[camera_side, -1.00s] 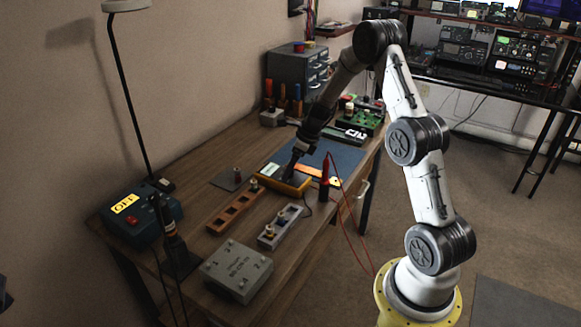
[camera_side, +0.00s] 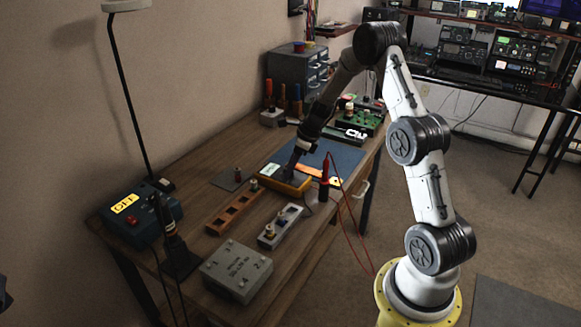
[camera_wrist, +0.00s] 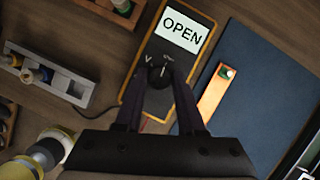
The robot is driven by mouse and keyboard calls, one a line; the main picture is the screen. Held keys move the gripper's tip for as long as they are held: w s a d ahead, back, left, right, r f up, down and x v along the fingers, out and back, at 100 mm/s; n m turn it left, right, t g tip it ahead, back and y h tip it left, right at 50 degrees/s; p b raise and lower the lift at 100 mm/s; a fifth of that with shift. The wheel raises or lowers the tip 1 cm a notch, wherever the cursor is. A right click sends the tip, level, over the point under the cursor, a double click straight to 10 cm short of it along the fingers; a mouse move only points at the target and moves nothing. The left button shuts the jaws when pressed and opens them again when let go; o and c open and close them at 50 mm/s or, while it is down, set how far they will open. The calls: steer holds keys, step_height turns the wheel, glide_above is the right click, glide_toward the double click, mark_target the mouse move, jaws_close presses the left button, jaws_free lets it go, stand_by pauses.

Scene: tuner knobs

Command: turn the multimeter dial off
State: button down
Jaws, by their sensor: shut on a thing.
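The multimeter (camera_side: 283,183) is a dark meter with a yellow-orange rim, lying face up on the bench. In the wrist view the multimeter (camera_wrist: 150,45) has a lit screen (camera_wrist: 182,28) reading "OPEN". Its black dial (camera_wrist: 158,75) sits below the screen, with a "V" mark to its left and a small, unclear mark above it. My gripper (camera_side: 289,177) reaches down onto the meter's face. In the wrist view the fingers of my gripper (camera_wrist: 158,84) are closed on the dial from both sides.
A blue mat (camera_side: 330,157) lies beside the meter, with an orange strip (camera_wrist: 216,94) on it. A red probe (camera_side: 325,170) with red leads stands at the meter's right. A grey rail with knobs (camera_wrist: 50,78) and a wooden rail (camera_side: 235,207) lie nearby.

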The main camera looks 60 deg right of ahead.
steer(key=n+y, duration=0.1)
steer(key=n, duration=0.2)
steer(key=n+g+y, duration=0.1)
steer(key=n, duration=0.2)
steer(key=shift+w+d, duration=0.15)
steer(key=shift+d, duration=0.05)
steer(key=n+g, duration=0.1)
steer(key=n, duration=0.1)
steer(key=n+g, duration=0.1)
steer(key=n, duration=0.2)
steer(key=shift+w+n+y, duration=0.15)
steer(key=shift+n+y, duration=0.15)
steer(key=shift+y, duration=0.1)
steer(key=n+g, duration=0.2)
steer(key=n, duration=0.3)
steer(key=shift+w, duration=0.1)
steer(key=n+g, duration=0.1)
steer(key=n, duration=0.2)
steer(key=n+g+h, duration=0.1)
steer(key=n, duration=0.1)
steer(key=shift+w+a+n, duration=0.1)
steer(key=shift+n, duration=0.3)
steer(key=c, duration=0.5)
jaws_free()
steer(key=shift+r, duration=0.1)
